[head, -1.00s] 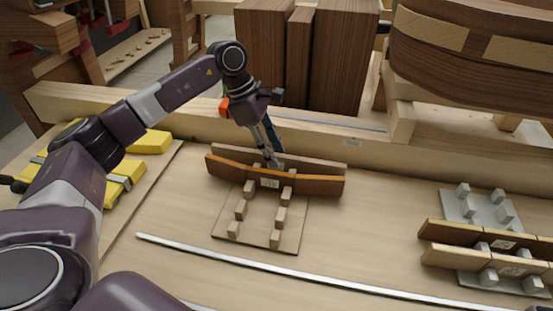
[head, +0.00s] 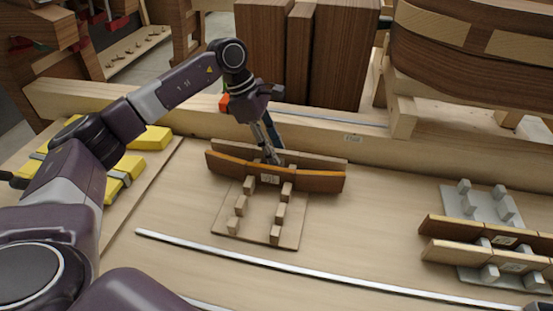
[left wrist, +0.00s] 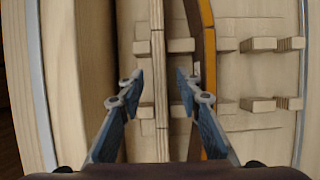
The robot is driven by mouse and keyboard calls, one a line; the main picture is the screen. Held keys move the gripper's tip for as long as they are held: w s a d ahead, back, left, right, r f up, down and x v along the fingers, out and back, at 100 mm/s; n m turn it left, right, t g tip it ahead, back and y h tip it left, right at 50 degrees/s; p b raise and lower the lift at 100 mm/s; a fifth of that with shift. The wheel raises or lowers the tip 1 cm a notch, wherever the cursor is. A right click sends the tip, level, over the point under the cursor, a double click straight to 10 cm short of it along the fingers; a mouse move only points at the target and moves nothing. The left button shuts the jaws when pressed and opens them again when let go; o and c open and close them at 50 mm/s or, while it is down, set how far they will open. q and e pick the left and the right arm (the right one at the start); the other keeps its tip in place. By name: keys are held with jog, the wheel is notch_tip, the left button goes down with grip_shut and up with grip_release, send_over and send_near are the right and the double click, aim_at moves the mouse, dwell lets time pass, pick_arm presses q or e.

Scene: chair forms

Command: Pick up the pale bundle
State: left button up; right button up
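The pale bundle (head: 318,162) is a long layered strip of light wood. It stands on edge behind an orange-brown curved bundle (head: 318,184) on a pegged board (head: 257,226). My left gripper (head: 272,158) is down at the bundles near their middle. In the left wrist view, the left gripper (left wrist: 157,88) is open. Its fingers are on either side of the pale bundle (left wrist: 159,55), with a gap on both sides. The right finger is between the pale bundle and the orange-brown bundle (left wrist: 208,45). My right gripper is not clearly seen.
A thick wooden beam (head: 185,115) runs behind the pegged board. Yellow blocks (head: 150,140) lie at left. A grey pegged plate (head: 462,207) with more brown bundles is at right. A thin metal strip (head: 300,270) crosses the front. Bare tabletop lies between the boards.

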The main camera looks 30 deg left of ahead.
pick_arm(q)
grip_shut()
jog(key=shift+r, duration=0.15)
